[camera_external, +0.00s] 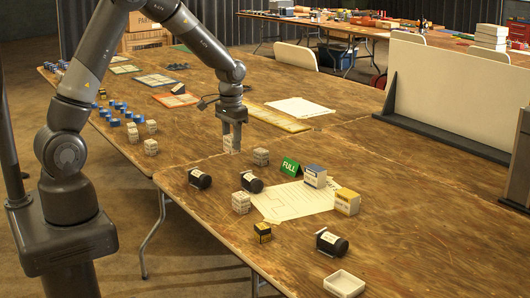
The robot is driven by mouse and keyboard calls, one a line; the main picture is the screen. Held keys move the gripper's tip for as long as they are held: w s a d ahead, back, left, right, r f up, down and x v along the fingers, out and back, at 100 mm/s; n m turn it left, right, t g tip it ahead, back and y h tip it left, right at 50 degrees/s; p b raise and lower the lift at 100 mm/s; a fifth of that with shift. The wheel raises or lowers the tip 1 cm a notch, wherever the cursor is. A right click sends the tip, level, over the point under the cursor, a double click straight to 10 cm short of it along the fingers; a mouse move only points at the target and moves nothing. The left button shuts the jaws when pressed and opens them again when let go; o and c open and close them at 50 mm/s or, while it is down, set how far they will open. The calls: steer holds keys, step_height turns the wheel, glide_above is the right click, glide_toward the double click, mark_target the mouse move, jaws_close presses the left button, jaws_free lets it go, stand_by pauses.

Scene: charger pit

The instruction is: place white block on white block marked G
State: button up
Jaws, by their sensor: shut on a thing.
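My gripper (231,138) points down over the middle of the wooden table and is shut on a small white block (229,146). I cannot tell whether this block touches the table. Other white blocks with dark markings stand nearby: one (261,157) just right of my gripper, one (241,202) in front beside the paper sheet, and a group to the left with blocks at the back (151,127), beside it (133,133) and in front (150,147). The letters are too small to read, so I cannot tell which block is marked G.
A white tray (344,284) sits at the front edge.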

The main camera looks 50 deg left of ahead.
steer(key=s+d+r, duration=0.2)
steer(key=s+d, duration=0.5)
steer(key=d, duration=0.4)
steer(key=s+d+r, duration=0.2)
steer(key=s+d, duration=0.5)
steer(key=d, duration=0.4)
glide_above(241, 195)
step_height(241, 195, down, 7)
steer(key=shift+r, duration=0.1)
steer(key=shift+f, duration=1.95)
steer(key=shift+f, duration=0.15)
steer(key=o, duration=1)
steer(key=shift+c, duration=0.2)
